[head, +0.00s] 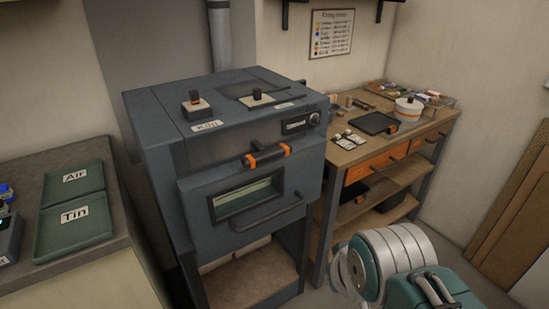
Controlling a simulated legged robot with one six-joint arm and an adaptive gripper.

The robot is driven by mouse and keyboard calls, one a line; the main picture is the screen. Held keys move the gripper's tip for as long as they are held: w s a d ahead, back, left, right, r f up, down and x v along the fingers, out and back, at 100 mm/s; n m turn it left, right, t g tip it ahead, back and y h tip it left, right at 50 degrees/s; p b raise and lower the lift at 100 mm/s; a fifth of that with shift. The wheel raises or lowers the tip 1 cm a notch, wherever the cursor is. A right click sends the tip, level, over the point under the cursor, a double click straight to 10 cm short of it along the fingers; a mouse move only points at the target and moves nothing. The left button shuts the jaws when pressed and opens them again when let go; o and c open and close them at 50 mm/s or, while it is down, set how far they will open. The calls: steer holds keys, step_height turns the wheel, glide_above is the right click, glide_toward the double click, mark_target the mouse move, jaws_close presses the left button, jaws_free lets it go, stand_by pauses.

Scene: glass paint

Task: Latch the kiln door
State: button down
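The blue-grey kiln (160,140) stands in the middle of the head view, with a "Kiln" label on top. Its front door (200,240) has a glass window (246,196) and a dark bar handle (270,222). The door panel stands forward of the body; I cannot tell whether it is fully shut. A dark latch bar with orange bands (267,155) lies roughly level along the door's top edge. I cannot tell if it is engaged. My teal and silver arm shows at the bottom right, apart from the kiln. My gripper is not in view.
Two dark knobs on pale bases (196,103) (256,97) are on the kiln top. A wooden workbench (350,155) with orange drawers stands right of the kiln. A left counter (95,262) holds green trays labelled Air (75,187) and Tin (73,228).

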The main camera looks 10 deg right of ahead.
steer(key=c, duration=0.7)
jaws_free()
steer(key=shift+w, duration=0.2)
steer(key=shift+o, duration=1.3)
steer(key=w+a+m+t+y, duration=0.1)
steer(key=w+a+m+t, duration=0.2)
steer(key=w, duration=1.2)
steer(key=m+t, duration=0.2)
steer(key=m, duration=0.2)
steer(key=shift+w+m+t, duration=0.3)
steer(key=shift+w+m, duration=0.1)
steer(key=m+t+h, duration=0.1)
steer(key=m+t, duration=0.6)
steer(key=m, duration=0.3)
glide_toward(269, 160)
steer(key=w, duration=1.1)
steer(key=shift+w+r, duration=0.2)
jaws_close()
